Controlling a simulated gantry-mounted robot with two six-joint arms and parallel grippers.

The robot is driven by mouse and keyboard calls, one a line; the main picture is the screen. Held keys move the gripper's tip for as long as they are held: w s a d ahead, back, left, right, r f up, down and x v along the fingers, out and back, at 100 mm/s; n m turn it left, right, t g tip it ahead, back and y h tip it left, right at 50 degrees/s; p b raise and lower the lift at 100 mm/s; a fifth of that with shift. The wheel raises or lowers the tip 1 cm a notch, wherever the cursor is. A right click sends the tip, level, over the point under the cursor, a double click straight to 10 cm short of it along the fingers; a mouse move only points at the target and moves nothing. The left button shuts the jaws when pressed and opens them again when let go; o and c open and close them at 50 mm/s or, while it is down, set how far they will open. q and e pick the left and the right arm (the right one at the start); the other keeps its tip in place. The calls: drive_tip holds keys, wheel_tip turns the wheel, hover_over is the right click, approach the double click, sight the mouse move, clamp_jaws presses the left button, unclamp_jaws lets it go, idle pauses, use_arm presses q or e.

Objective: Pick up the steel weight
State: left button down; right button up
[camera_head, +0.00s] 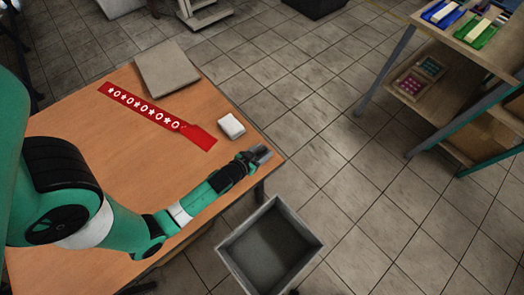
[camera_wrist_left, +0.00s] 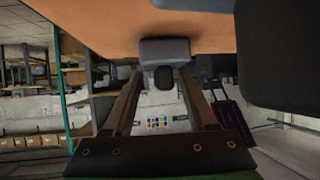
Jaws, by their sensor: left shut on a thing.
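The steel weight (camera_head: 264,154) is a small grey metal block at the tip of my left arm, by the right edge of the wooden table. My left gripper (camera_head: 255,157) is shut on it. In the left wrist view the weight (camera_wrist_left: 165,48) sits between the ends of the two fingers (camera_wrist_left: 165,76), against the orange-brown table top. The fingers hide part of it. Whether its underside touches the table I cannot tell. My right gripper is not in view.
A red strip (camera_head: 203,138) with white shapes lies on the table (camera_head: 130,165). A white block (camera_head: 231,126) is near its end, and a grey slab (camera_head: 168,68) lies at the back. A grey open bin (camera_head: 231,262) stands beside the table; shelves (camera_head: 455,45) are at right.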

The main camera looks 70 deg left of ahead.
sight(261, 152)
use_arm(q)
drive_tip(key=r, duration=0.1)
drive_tip(key=r+p, duration=0.2)
drive_tip(key=r, duration=0.1)
drive_tip(key=shift+s+d, duration=0.2)
drive_tip(key=shift+s, duration=0.05)
drive_tip(key=r+p+v, duration=0.1)
drive_tip(key=v, duration=1.5)
drive_tip(key=shift+w, duration=0.4)
